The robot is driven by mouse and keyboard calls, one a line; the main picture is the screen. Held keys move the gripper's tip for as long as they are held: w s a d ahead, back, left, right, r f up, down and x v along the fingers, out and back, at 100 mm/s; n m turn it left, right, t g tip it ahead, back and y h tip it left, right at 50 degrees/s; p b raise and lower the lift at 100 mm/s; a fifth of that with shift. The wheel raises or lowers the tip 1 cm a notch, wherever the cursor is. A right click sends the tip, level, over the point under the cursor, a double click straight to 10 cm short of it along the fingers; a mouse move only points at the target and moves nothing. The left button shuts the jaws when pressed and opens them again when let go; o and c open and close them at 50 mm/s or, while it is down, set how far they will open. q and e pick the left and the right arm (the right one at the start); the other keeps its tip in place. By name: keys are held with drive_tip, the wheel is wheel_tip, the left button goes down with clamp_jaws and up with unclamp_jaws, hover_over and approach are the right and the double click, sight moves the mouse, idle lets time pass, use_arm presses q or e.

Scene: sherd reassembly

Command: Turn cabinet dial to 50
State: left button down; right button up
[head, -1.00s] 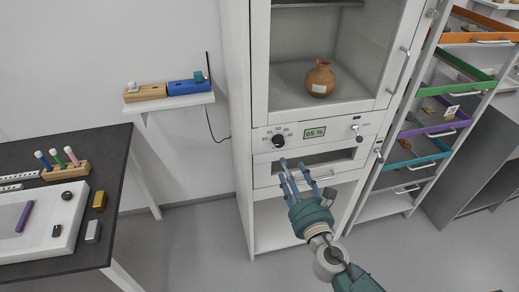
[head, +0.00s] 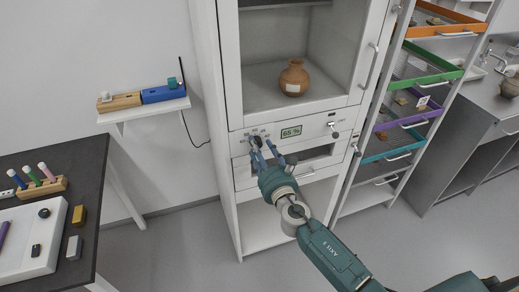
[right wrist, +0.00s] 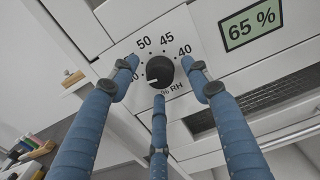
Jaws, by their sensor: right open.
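The cabinet's round black dial (head: 255,141) sits on the white front panel below the glass compartment. In the right wrist view the dial (right wrist: 160,72) is in front of my fingers, its pale mark toward the lower left; 50, 45 and 40 are printed around it, with "% RH" below. The green display (head: 291,132) reads 65 %. My right gripper (head: 265,152) is open at the dial, its blue fingers spread to the left, right and below it. I cannot tell whether they touch it. My left gripper is not in view.
A key-like knob (head: 334,132) is on the panel's right. A brown jar (head: 294,77) stands inside the cabinet. A drawer rack (head: 416,98) stands to the right. A wall shelf (head: 145,108) and a dark table (head: 88,165) are to the left.

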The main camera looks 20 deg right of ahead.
drive_tip(key=c, duration=1.2)
drive_tip(key=shift+o, duration=0.2)
drive_tip(key=shift+m, duration=0.3)
drive_tip(key=shift+m+b, duration=1.55)
drive_tip(key=shift+m, duration=6.05)
drive_tip(key=o, duration=1.2)
drive_tip(key=shift+c, duration=0.2)
